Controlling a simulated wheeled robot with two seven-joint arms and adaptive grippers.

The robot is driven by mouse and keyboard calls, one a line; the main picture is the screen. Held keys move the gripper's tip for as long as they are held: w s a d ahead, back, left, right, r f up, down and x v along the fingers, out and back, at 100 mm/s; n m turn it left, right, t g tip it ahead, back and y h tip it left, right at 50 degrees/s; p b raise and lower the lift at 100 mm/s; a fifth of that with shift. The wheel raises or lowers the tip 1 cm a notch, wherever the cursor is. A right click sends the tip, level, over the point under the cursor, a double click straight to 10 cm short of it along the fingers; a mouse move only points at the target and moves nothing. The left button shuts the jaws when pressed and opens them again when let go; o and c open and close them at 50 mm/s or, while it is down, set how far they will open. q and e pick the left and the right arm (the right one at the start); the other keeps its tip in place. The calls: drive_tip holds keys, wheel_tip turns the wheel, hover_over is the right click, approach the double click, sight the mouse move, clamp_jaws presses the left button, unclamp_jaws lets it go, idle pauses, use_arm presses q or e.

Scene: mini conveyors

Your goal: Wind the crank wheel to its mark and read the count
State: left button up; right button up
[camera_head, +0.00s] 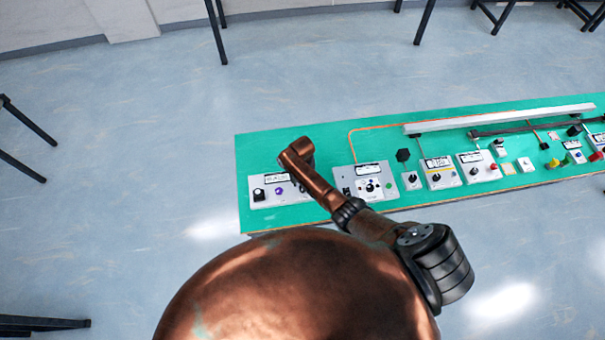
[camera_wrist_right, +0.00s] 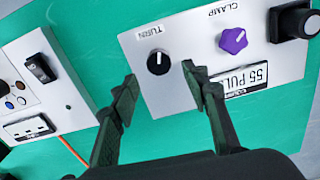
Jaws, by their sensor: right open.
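A white panel (camera_wrist_right: 280,70) carries a black round knob (camera_wrist_right: 158,62) with a white pointer line, labelled TURN. I take this knob for the crank wheel. The panel also has a purple CLAMP knob (camera_wrist_right: 233,41), a black square-based knob (camera_wrist_right: 294,22) and a display (camera_wrist_right: 250,80). The display appears upside down and reads "55 PUL", with the rest behind a finger. My right gripper (camera_wrist_right: 159,72) is open, one finger on each side of the TURN knob in the picture; contact cannot be told. In the head view the panel (camera_head: 268,204) is at the table's left end, partly behind my arm.
The green table (camera_head: 310,146) continues right with several other devices. A neighbouring white panel (camera_wrist_right: 70,95) with a rocker switch stands close beside mine; it also shows in the head view (camera_head: 345,172). An orange line (camera_head: 375,129) runs on the table.

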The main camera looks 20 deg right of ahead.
wheel_tip(320, 180, up, 7)
idle(0.3)
drive_tip(key=shift+f, duration=0.1)
idle(0.4)
